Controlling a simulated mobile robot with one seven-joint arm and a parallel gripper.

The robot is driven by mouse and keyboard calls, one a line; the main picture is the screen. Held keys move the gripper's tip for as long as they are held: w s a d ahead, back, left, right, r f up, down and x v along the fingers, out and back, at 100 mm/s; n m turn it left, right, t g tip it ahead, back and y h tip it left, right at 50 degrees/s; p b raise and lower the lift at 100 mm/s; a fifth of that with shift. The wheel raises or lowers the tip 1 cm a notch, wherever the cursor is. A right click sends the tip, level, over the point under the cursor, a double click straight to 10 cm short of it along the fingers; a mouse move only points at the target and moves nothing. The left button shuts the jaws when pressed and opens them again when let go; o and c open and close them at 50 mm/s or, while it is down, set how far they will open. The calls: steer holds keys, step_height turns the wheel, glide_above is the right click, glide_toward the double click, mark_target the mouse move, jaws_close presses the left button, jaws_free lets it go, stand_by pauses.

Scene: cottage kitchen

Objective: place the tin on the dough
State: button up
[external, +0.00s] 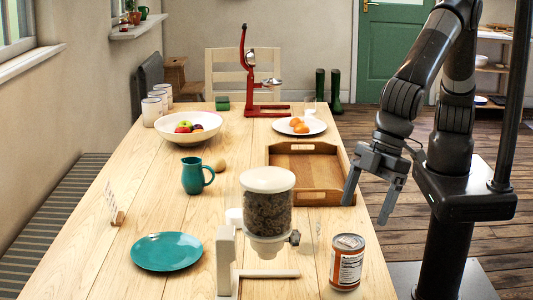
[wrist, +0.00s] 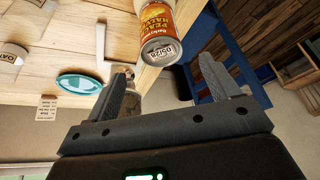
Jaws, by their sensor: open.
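The tin (external: 346,262) stands upright near the table's front right corner, with an orange and white label. It also shows in the wrist view (wrist: 158,32), beyond my fingertips and apart from them. My gripper (external: 367,208) is open and empty, pointing down above the table's right edge, behind and higher than the tin. Both fingers show in the wrist view (wrist: 165,76) with a clear gap between them.
A teal plate (external: 167,252), a card (external: 113,203), a fruit bowl (external: 203,136) and a red press (external: 244,80) also occupy the table.

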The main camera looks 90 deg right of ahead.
steer(key=w+d+r+m, duration=0.1)
steer(key=d+r, duration=0.3)
steer(key=d, duration=0.7)
steer(key=w+d+r+m, duration=0.2)
steer(key=d+r, duration=0.3)
steer(key=d, duration=0.6)
steer(key=w+d+r+m, duration=0.1)
steer(key=d+r, duration=0.3)
steer(key=d, duration=0.7)
steer(key=s+d+m+t+h, duration=0.1)
steer(key=s+d+m+h, duration=0.1)
steer(key=s+d, duration=1.6)
steer(key=d+m, duration=0.1)
steer(key=d, duration=0.3)
steer(key=shift+s+d+f+t+h, duration=0.15)
steer(key=shift+s+d+t+h, duration=0.2)
steer(key=shift+t+h, duration=0.05)
